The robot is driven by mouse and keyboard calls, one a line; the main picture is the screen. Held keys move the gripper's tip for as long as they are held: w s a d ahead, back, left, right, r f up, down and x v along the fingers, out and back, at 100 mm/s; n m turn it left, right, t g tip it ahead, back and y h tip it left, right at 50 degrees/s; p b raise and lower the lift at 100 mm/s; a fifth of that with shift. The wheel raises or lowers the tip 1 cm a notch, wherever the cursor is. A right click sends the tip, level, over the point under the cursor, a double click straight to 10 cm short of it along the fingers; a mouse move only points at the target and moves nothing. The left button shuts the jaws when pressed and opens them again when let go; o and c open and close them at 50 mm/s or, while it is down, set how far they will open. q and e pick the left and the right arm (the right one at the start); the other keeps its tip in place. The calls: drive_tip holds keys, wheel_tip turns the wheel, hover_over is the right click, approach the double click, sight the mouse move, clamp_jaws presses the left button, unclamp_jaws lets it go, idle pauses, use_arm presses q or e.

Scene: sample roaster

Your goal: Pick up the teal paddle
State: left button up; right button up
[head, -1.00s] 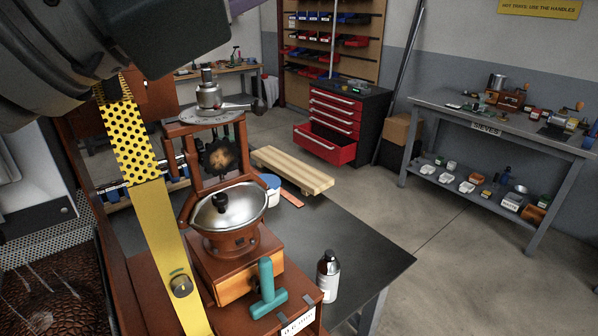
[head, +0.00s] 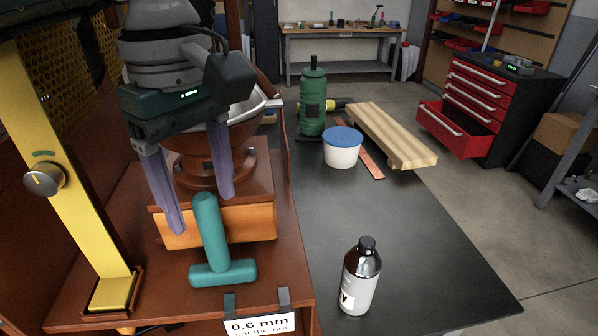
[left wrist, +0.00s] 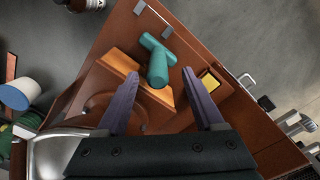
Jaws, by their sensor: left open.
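The teal paddle (head: 208,240) is T-shaped, with a rounded stem and a crossbar. It stands on the brown wooden base in front of the orange drawer front (head: 250,222), its crossbar low and its stem upward. It also shows in the left wrist view (left wrist: 157,64). My left gripper (head: 200,212) is open and empty, its two purple fingers pointing down. In the head view the stem's top shows between the fingertips. In the left wrist view (left wrist: 160,74) the stem's near end lies between the tips, apart from both. My right gripper is in neither view.
A yellow post (head: 65,190) with a knob stands left of the paddle. A 0.6 mm label (head: 262,325) sits at the base's front edge. A bottle (head: 360,280), a blue-lidded tub (head: 342,147) and a green canister (head: 313,105) stand on the dark table right of it.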

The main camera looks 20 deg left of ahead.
sight(211, 228)
use_arm(q)
wheel_tip(211, 228, down, 6)
drive_tip(key=shift+w+r+p, duration=0.15)
drive_tip(key=shift+p, duration=0.15)
clamp_jaws()
idle(0.4)
